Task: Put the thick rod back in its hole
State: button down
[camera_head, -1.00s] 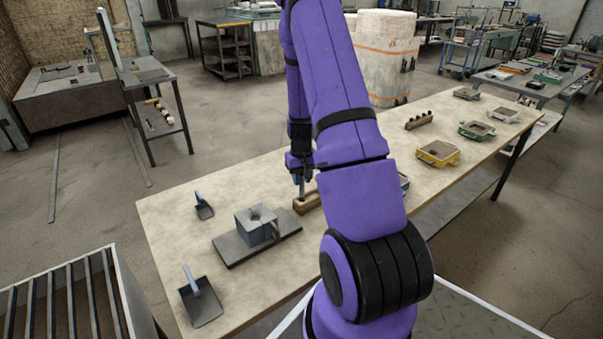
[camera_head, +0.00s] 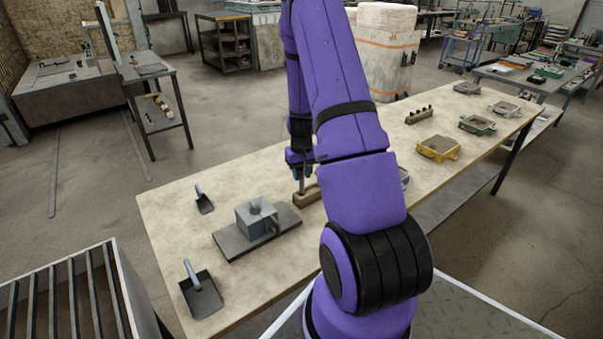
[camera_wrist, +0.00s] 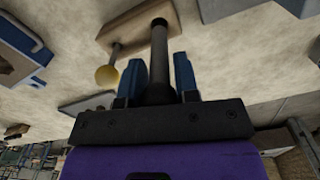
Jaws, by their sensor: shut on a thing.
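My gripper (camera_wrist: 160,82) is shut on the thick rod (camera_wrist: 158,58), a dark straight bar between its blue fingers. In the head view my gripper (camera_head: 302,170) is above the table, with the rod (camera_head: 303,186) pointing down at the left part of the wooden block (camera_head: 312,198). In the wrist view the rod's far end overlaps the block (camera_wrist: 182,18); I cannot tell whether it is in a hole. A thinner rod with a yellow ball end (camera_wrist: 107,75) stands at the block. My arm hides the block's right end in the head view.
A grey mould box (camera_head: 256,222) on a dark plate stands left of the block. Two scoops (camera_head: 204,200) (camera_head: 201,297) lie further left. A yellow-framed box (camera_head: 437,149) and a peg block (camera_head: 419,116) are at the right. Bare tabletop lies behind the mould.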

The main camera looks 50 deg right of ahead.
aim_at(301, 191)
jog(key=shift+f, duration=2.25)
jog(key=shift+c, duration=1)
grip_release()
jog(key=shift+r, duration=0.1)
jog(key=shift+r, duration=2.9)
